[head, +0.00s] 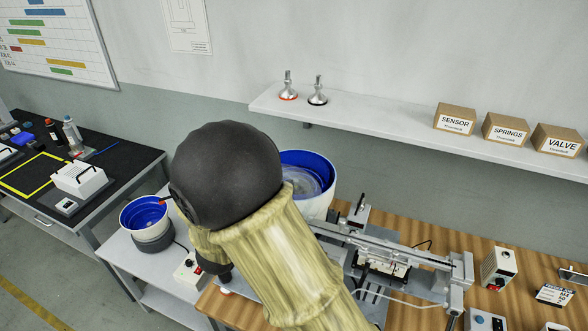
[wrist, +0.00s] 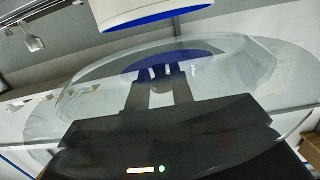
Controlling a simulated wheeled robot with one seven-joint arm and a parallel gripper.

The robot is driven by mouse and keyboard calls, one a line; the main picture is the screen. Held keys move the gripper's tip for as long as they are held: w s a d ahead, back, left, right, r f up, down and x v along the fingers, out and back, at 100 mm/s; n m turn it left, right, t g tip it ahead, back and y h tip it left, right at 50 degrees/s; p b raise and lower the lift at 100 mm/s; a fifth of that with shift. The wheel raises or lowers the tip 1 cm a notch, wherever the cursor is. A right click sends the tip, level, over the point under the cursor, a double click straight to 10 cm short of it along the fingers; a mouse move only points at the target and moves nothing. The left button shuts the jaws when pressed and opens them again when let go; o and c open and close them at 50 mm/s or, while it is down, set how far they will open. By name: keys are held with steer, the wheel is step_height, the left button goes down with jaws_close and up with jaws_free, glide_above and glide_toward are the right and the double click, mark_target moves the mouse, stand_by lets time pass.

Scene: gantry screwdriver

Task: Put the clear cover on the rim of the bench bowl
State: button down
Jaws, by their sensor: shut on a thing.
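The clear cover (wrist: 90,75) is a wide transparent disc that spans the wrist view. My gripper (wrist: 162,75) is shut on it near the middle, apparently at a small grip that is hard to make out. A white bowl with a blue rim (wrist: 165,14) shows beyond the cover at the top of the wrist view. In the head view a large white bowl with a blue inside (head: 318,165) stands behind my arm, with something translucent at its mouth. A smaller blue bowl (head: 145,213) sits on a grey base at left. My arm hides my gripper there.
A wooden bench carries a gantry rail (head: 390,245) and small control boxes (head: 498,267) at right. A wall shelf (head: 400,125) holds cartons (head: 455,118) and two metal feet (head: 288,86). A black-topped table (head: 110,150) stands at left. A grey controller (head: 190,268) is near the small bowl.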

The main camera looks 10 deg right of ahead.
steer(key=p+x, duration=0.1)
steer(key=x, duration=0.3)
steer(key=r+p+x, duration=0.1)
steer(key=x, duration=0.4)
steer(key=r+p+x, duration=0.1)
steer(key=x, duration=0.4)
steer(key=shift+w+d+r+p, duration=0.1)
steer(key=shift+d+r+p, duration=0.05)
steer(key=shift+r+p, duration=0.15)
steer(key=shift+w+d+f, duration=0.1)
steer(key=shift+w+d, duration=0.05)
steer(key=shift+w, duration=0.15)
steer(key=f, duration=0.1)
steer(key=f+p, duration=0.1)
steer(key=w+f+p, duration=0.1)
steer(key=shift+d+f, duration=0.25)
steer(key=shift+d, duration=0.15)
steer(key=shift+f, duration=0.1)
steer(key=shift+f+b, duration=0.35)
steer(key=shift+b, duration=0.05)
